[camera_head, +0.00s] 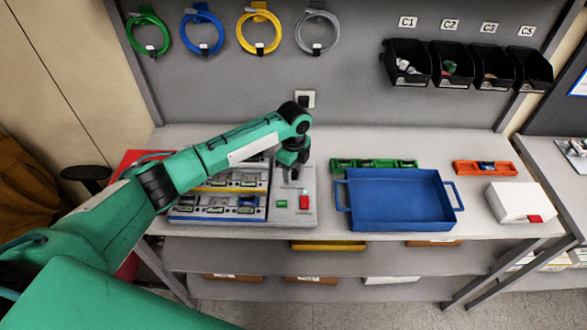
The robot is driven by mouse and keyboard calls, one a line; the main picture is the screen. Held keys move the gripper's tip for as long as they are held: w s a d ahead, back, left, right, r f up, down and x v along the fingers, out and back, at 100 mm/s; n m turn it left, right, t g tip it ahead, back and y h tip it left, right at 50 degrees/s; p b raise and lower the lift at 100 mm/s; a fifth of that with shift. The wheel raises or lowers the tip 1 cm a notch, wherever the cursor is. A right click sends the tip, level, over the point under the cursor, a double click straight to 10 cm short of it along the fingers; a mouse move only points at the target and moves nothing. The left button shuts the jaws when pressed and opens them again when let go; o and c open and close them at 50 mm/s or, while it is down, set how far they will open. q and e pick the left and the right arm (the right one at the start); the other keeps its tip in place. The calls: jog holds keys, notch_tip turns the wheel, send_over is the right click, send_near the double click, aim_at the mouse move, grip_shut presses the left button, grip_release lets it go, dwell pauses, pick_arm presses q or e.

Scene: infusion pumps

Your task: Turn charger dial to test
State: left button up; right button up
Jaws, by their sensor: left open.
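The charger (292,218) is a grey unit on the left part of the bench, with rows of bays on its left side and a control panel on its right. A small green part (281,204) and a red part (304,202) show on the panel. My left gripper (291,177) points down over the back of this panel, and its jaws are open. The dial cannot be made out; the gripper may cover it. Whether the fingers touch anything cannot be told. My right gripper is not in view.
A blue tray (400,227) stands right of the charger, with a green rack (345,163) behind it. An orange holder (470,168) and a white box (512,203) are further right. Black bins (408,80) and coiled cables (260,47) hang on the back panel.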

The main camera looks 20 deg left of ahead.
aim_at(293, 172)
pick_arm(q)
notch_tip(293, 172, up, 14)
jog(key=b, duration=0.4)
jog(key=shift+f, duration=0.15)
